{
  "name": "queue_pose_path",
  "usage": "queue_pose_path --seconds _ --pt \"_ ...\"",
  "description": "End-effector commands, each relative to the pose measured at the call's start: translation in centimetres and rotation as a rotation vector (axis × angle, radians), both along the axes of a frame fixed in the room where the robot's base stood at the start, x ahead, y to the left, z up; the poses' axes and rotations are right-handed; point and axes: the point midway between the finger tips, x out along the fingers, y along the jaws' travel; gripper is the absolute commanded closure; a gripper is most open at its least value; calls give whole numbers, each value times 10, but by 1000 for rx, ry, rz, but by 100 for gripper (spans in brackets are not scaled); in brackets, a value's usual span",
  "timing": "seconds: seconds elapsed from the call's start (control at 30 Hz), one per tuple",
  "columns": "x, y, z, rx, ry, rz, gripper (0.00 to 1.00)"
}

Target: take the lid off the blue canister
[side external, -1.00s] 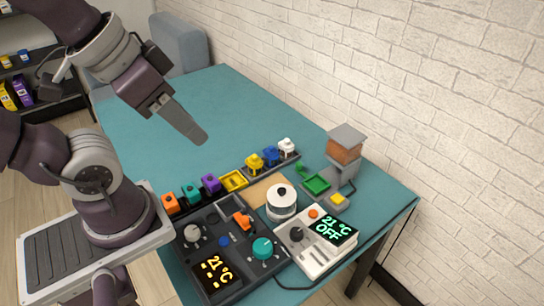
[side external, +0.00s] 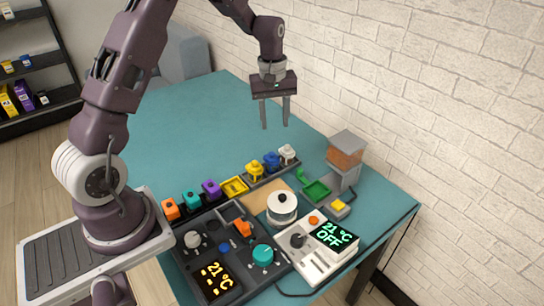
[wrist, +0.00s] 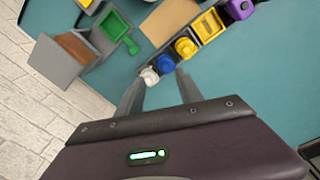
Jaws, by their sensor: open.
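The blue canister (side external: 271,161) stands in a row between a yellow canister (side external: 254,171) and a white canister (side external: 287,154). A small knob-like top shows on it, so its lid appears to be on. My gripper (side external: 275,126) is open and empty, pointing down, in the air above and behind the row. In the wrist view the blue canister (wrist: 167,63) shows just beyond and between my fingertips (wrist: 160,76), with the white canister (wrist: 150,76) near the left finger. My fingers touch nothing.
A hopper device (side external: 345,152) with a green tray (side external: 317,190) stands right of the row. A white pot (side external: 282,208), a dark control panel (side external: 226,250) and a white panel (side external: 313,258) stand in front. The teal table (side external: 190,125) is clear behind the row.

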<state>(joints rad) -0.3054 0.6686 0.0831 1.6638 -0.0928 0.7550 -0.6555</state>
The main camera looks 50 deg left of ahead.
Motion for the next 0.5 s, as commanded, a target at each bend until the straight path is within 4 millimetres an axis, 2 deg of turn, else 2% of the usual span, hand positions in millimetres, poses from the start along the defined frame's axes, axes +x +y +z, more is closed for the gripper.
queue_pose_path --seconds 0.03,0.1,0.37,0.5 --pt "4 11 -26 -6 26 50 57" --pt "7 21 -48 -10 47 101 57" --pt "10 27 -87 -14 60 133 57" --pt "12 29 -115 -15 61 131 57"
